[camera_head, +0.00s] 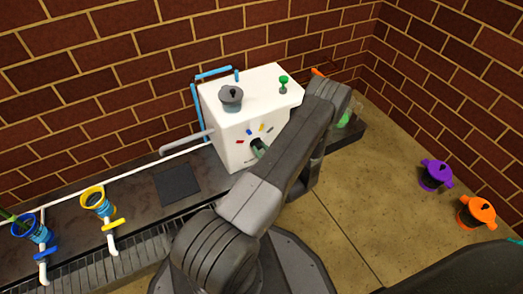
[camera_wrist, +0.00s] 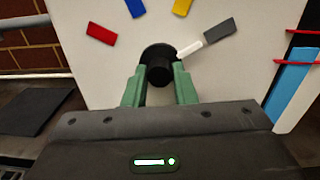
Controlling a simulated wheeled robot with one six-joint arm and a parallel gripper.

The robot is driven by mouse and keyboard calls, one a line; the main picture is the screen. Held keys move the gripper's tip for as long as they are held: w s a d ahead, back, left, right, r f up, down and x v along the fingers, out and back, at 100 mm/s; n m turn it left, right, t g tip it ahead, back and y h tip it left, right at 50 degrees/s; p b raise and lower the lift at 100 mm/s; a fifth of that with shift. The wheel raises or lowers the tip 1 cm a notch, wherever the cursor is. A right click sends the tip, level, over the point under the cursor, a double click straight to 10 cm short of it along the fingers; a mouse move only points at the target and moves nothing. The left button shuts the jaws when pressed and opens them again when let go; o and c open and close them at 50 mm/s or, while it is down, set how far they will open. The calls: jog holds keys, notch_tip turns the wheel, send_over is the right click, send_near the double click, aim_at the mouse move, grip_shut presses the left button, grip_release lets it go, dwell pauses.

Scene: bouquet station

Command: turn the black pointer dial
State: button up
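The black pointer dial (camera_wrist: 158,72) sits on the front of a white box (camera_head: 227,133). Its white pointer (camera_wrist: 190,49) points up and right, toward the grey mark (camera_wrist: 219,33). Red (camera_wrist: 101,34), blue (camera_wrist: 135,7) and yellow (camera_wrist: 182,6) marks lie around it to the left and above. My gripper (camera_wrist: 159,80) has its green fingers on both sides of the dial's knob, and they appear to touch it. In the head view my arm partly hides the dial area and the gripper.
A grey pot (camera_head: 231,98) and a small green item (camera_head: 283,84) stand on the box. Blue (camera_head: 32,230) and yellow (camera_head: 98,201) funnels with taps are at left. Purple (camera_head: 436,175) and orange (camera_head: 477,213) pots stand at right. A dark square (camera_head: 179,184) lies on the counter.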

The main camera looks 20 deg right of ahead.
jog(key=shift+n, duration=0.4)
jog(key=n, duration=0.7)
jog(key=shift+a, duration=0.1)
jog(key=n, duration=0.3)
jog(key=shift+n+h, duration=0.3)
jog(key=shift+n, duration=1.9)
jog(key=shift+f, duration=0.1)
jog(key=o, duration=1)
